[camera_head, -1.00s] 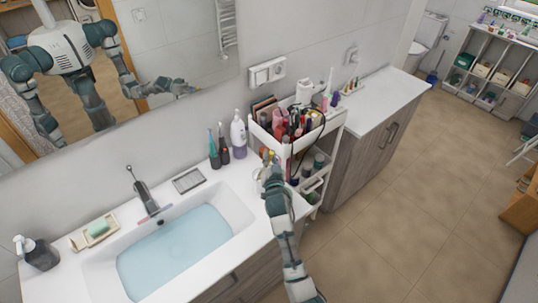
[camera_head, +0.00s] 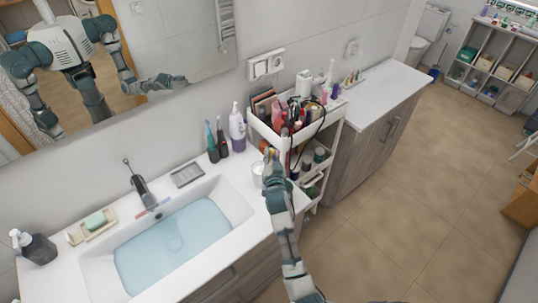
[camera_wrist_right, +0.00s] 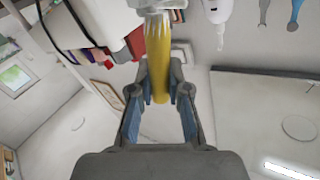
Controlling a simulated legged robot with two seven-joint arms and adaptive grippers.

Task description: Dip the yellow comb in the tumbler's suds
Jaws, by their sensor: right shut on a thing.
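My right gripper (camera_head: 272,172) is shut on the yellow comb (camera_wrist_right: 159,62). In the right wrist view the comb stands between the two fingers, with its teeth pointing away from the palm and white at their tips; I cannot tell whether all of this white is suds. In the head view a small yellow part of the comb (camera_head: 270,152) shows above the gripper. A pale tumbler (camera_head: 257,174) stands on the counter just left of the gripper. My left gripper is not in view.
A white cart (camera_head: 268,131) full of cosmetics stands close behind and right of the gripper. A white bottle (camera_head: 237,130) and toothbrushes (camera_head: 211,143) stand behind the tumbler. The water-filled sink (camera_head: 243,207) lies to the left. A mirror (camera_head: 150,60) reflects me.

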